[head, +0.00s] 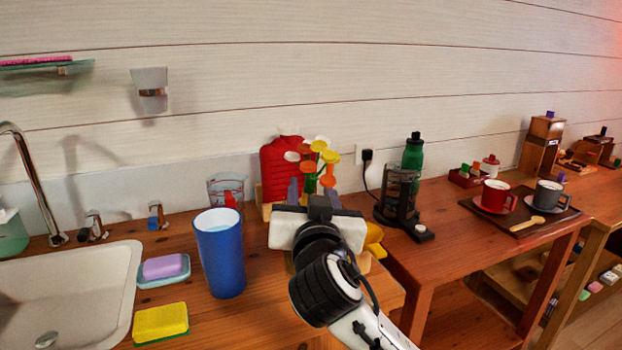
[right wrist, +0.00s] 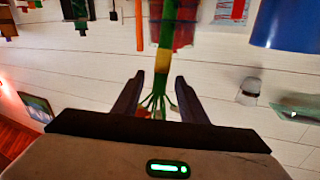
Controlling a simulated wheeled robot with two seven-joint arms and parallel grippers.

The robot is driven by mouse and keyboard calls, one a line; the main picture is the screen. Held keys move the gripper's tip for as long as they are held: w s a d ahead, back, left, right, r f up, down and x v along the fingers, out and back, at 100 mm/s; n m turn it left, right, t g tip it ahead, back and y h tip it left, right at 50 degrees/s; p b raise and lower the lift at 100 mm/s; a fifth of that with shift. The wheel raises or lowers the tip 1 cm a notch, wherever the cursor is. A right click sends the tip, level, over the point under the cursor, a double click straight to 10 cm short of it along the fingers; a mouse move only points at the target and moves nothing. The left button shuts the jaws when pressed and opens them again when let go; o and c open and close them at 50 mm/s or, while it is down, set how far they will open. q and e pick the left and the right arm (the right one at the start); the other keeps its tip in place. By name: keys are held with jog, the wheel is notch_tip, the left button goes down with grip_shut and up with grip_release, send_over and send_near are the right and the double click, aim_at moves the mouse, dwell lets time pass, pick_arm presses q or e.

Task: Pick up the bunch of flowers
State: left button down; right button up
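The bunch of flowers (head: 325,155) has white, orange and yellow heads on green stems. It stands upright in front of a red hot-water bottle at the back of the wooden counter. My right gripper (head: 312,188) is open, with its two dark fingers pointing toward the bunch. In the right wrist view, which looks upside down, the green stems (right wrist: 163,35) with a yellow band run in line with the gap between the fingers (right wrist: 156,92). The stems fan out there; I cannot tell whether they are between the fingertips or just beyond. My left gripper is not in view.
A blue cup (head: 221,255) stands left of my right gripper, with a measuring cup (head: 226,190) behind. The red hot-water bottle (head: 277,165) is close behind the flowers. A dark coffee maker (head: 400,195) and a green bottle (head: 412,152) stand to the right. A sink (head: 80,290) is at left.

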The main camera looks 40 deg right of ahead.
jog(key=shift+x, duration=1.1)
grip_shut()
